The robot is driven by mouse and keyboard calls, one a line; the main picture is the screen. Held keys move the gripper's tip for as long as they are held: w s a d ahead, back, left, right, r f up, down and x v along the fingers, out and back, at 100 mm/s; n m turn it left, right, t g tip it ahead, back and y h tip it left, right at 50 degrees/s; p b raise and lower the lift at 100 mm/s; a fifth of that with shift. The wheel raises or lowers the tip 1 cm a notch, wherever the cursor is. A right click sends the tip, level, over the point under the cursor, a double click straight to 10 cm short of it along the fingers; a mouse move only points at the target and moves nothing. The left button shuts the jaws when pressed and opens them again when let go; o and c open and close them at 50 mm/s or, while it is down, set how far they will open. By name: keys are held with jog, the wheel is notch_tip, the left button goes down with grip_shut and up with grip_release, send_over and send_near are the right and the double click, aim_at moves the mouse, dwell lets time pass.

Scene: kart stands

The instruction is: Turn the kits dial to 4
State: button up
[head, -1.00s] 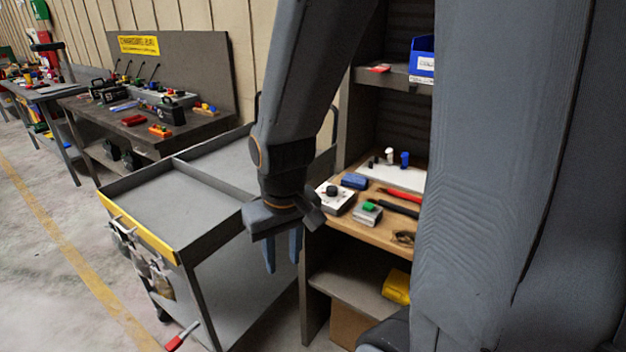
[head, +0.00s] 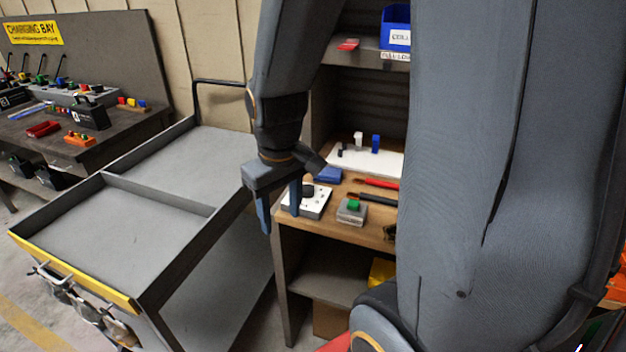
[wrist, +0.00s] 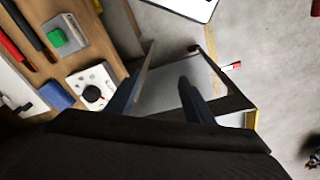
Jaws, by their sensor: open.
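A white plate with a round black dial (head: 308,191) lies on the wooden shelf at the left front corner of the workbench. The dial (wrist: 92,94) also shows in the wrist view, with a red mark on it and small dots on the plate around it. The dots and any numbers are too small to read. My gripper (head: 281,212) points down in front of the dial plate in the head view, open and empty. In the wrist view its fingers (wrist: 160,95) are apart, with the dial outside them to the left. No contact with the dial shows.
A green button on a grey box (head: 351,211), a blue block (head: 328,174) and red and black tools (head: 376,183) lie near the dial. A grey cart (head: 70,221) stands at the left, close to the bench. A blue bin (head: 396,28) sits on the upper shelf.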

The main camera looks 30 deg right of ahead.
jog(key=w+d+r+n, duration=0.1)
jog(key=w+d+n, duration=0.4)
jog(key=w+d, duration=0.25)
jog(key=r+n+g+b, duration=0.1)
jog(key=n+b, duration=0.1)
jog(key=n, duration=0.3)
send_over(308, 188)
jog(key=shift+a+r, duration=0.2)
jog(key=shift+w+d+f, duration=0.1)
jog(key=shift+d, duration=0.05)
jog(key=shift+f+p, duration=0.3)
jog(key=shift+p, duration=0.05)
jog(key=shift+f+p, duration=0.7)
jog(key=shift+f, duration=2.75)
jog(key=c, duration=1)
jog(key=shift+c, duration=0.2)
